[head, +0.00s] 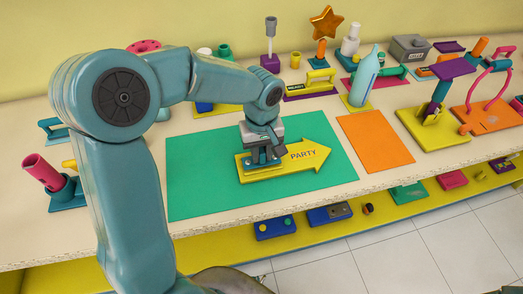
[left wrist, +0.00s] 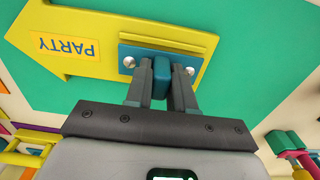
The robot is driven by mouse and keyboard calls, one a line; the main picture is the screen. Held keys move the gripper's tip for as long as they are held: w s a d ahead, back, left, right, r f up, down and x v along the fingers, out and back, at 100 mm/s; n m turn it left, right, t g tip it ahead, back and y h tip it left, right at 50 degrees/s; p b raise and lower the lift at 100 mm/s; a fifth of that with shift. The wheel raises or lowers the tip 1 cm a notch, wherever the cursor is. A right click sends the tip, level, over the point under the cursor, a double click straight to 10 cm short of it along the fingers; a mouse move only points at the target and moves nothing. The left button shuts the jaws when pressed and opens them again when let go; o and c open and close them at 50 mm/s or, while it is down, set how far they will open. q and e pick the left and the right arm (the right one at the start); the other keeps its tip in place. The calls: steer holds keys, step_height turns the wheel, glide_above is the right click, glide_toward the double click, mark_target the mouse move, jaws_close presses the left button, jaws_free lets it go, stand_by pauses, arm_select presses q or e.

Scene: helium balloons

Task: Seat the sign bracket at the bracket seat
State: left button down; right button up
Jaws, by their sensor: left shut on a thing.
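A blue bracket plate with two silver screw heads (left wrist: 138,52), which I take as the sign bracket, is at the tail of the yellow PARTY arrow sign (head: 312,157). The sign also shows in the left wrist view (left wrist: 65,68). My left gripper (head: 262,157) is shut on the plate's raised blue block, seen between the fingers in the left wrist view (left wrist: 160,88). A raised yellow ridge (left wrist: 165,38) runs along the plate's edge on the sign, seemingly the bracket seat. I cannot tell whether the plate lies flush. My right gripper is out of view.
The sign lies on a green mat (head: 200,190), with an orange mat (head: 375,140) to its right. A light-blue bottle (head: 365,80) and several coloured fixtures crowd the back of the table. A lower yellow shelf (head: 345,228) holds more parts.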

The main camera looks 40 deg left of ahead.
arm_select(q)
steer(key=shift+f+b, duration=0.45)
steer(key=shift+f, duration=0.15)
steer(key=c, duration=0.9)
jaws_free()
steer(key=shift+r, duration=0.15)
steer(key=shift+r+p, duration=3)
steer(key=shift+r, duration=0.95)
steer(key=shift+f, duration=0.1)
steer(key=shift+s, duration=0.15)
